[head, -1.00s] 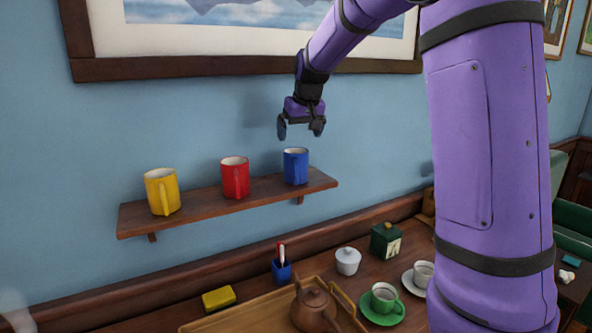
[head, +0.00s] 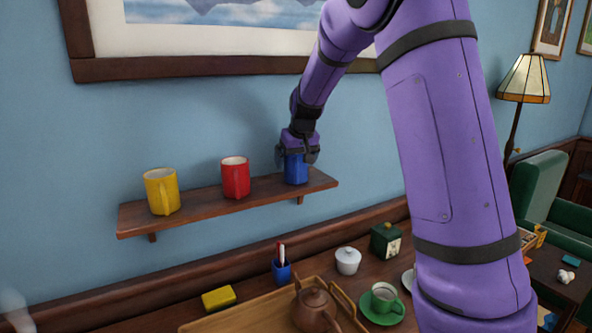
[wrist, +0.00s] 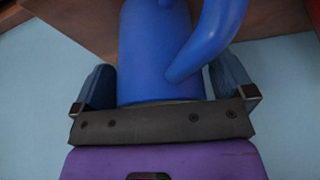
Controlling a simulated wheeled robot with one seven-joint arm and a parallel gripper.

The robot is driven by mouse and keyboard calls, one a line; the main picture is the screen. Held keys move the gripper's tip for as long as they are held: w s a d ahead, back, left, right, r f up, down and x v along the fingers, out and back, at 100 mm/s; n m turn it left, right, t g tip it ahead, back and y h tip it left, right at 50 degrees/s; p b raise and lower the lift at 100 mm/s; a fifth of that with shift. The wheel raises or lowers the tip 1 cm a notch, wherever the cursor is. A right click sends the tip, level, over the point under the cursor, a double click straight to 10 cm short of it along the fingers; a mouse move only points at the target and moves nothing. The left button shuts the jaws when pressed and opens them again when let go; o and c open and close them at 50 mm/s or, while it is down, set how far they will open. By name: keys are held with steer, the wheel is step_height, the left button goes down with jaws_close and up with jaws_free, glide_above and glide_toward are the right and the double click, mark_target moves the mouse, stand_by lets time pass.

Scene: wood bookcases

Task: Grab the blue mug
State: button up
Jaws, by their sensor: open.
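The blue mug (head: 295,171) stands upright at the right end of the wooden wall shelf (head: 246,198). My gripper (head: 297,156) is right above it and reaches down over its upper part, hiding the rim in the head view. In the wrist view the mug's blue body (wrist: 158,55) lies between the two fingers of my open gripper (wrist: 165,90), one on each side, and its handle (wrist: 212,38) shows at the upper right. Small gaps seem to show between the fingers and the mug.
A red mug (head: 235,178) and a yellow mug (head: 162,191) stand farther left on the shelf. A framed picture (head: 250,68) hangs above.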

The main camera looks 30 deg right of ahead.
steer(key=shift+c, duration=0.2)
steer(key=c, duration=1)
steer(key=shift+c, duration=0.2)
steer(key=shift+r, duration=0.2)
